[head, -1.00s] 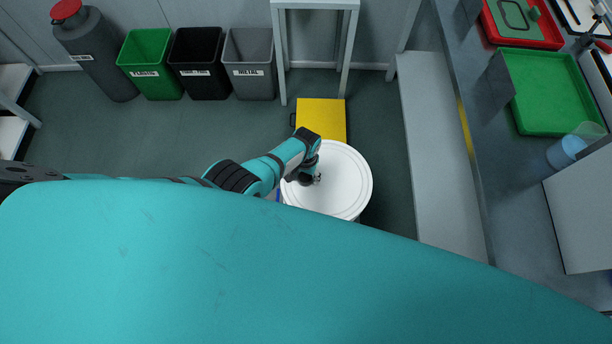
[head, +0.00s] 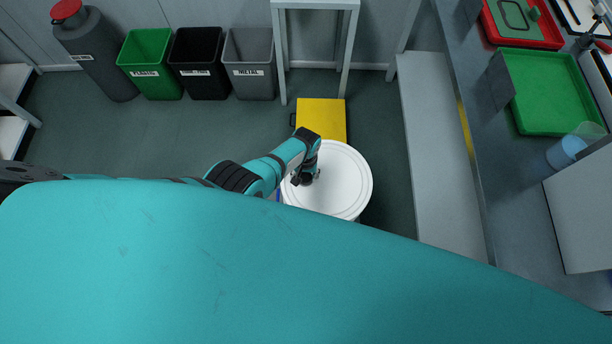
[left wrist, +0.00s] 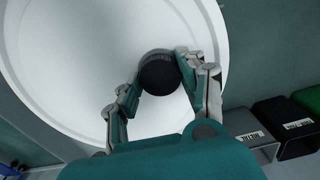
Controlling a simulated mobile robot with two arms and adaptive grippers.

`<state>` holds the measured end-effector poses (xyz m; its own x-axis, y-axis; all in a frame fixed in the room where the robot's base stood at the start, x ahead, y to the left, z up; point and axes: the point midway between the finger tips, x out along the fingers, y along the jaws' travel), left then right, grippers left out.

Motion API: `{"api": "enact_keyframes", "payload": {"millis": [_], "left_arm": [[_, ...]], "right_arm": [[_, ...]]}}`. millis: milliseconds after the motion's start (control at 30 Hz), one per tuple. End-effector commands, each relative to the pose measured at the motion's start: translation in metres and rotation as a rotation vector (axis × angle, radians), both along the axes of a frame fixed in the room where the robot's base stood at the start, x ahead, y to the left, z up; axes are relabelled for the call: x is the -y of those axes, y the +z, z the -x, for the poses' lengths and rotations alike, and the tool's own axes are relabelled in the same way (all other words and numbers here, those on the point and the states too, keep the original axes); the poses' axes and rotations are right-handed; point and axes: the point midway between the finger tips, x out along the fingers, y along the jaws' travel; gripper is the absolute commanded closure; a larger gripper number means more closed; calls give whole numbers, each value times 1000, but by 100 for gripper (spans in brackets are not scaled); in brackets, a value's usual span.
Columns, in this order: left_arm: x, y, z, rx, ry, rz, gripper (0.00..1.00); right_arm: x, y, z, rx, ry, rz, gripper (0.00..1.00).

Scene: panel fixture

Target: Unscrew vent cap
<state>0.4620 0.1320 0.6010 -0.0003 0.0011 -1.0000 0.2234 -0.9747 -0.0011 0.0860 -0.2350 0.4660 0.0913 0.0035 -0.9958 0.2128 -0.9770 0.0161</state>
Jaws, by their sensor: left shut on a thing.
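The vent cap (left wrist: 159,74) is a round black ridged cap on the white round lid (left wrist: 60,50), seen from above in the left wrist view. My left gripper (left wrist: 158,80) is shut on the cap, with one finger on each side of it. In the head view my left gripper (head: 308,176) is over the left part of the white lid (head: 345,182), and the cap is mostly hidden there by the gripper. My right gripper is not in view.
A yellow case (head: 322,118) lies on the floor behind the lid. Green (head: 152,62), black (head: 198,62) and grey (head: 249,62) bins stand at the back wall. A long bench (head: 500,190) runs along the right. My teal arm covers the lower foreground.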

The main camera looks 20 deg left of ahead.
Motion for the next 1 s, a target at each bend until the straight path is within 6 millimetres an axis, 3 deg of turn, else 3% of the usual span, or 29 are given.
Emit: {"api": "enact_keyframes", "payload": {"millis": [233, 500, 767, 1000], "left_arm": [[2, 0, 1, -1, 24, 4, 95], [2, 0, 1, -2, 295, 4, 95], [2, -1, 1, -3, 308, 5, 95], [3, -1, 1, -3, 567, 5, 95]], "right_arm": [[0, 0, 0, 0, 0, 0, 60], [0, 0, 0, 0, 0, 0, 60], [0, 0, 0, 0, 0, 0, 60], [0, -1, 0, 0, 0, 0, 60]]}}
